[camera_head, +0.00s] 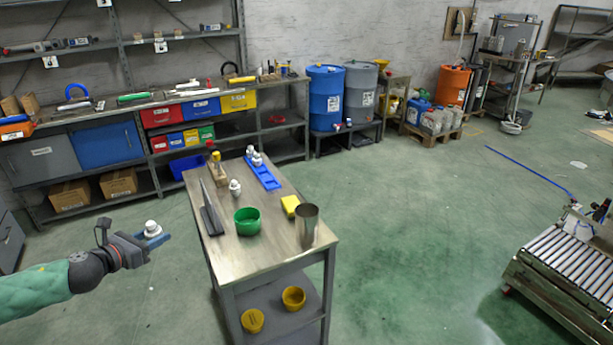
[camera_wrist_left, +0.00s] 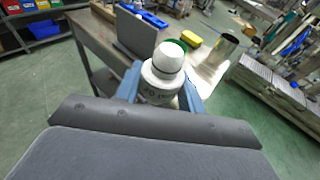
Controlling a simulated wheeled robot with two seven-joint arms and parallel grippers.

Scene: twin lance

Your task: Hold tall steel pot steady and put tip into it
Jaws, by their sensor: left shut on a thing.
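My left gripper (camera_head: 155,237) is shut on a white tip (camera_head: 152,227), held in the air left of the table. In the left wrist view the white tip (camera_wrist_left: 162,72) stands between the blue fingers (camera_wrist_left: 160,88), its narrower end up. The tall steel pot (camera_head: 308,220) stands upright on the near right corner of the steel table, apart from my gripper. It also shows in the left wrist view (camera_wrist_left: 228,46). I cannot see inside it well. My right gripper is in neither view.
On the table (camera_head: 255,255) are a green bowl (camera_head: 247,222), a yellow sponge (camera_head: 290,205), a dark upright plate on a base (camera_head: 211,215), another white tip (camera_head: 235,188) and a blue tray (camera_head: 264,175) with white pieces. Yellow bowls (camera_head: 293,298) sit on the lower shelf.

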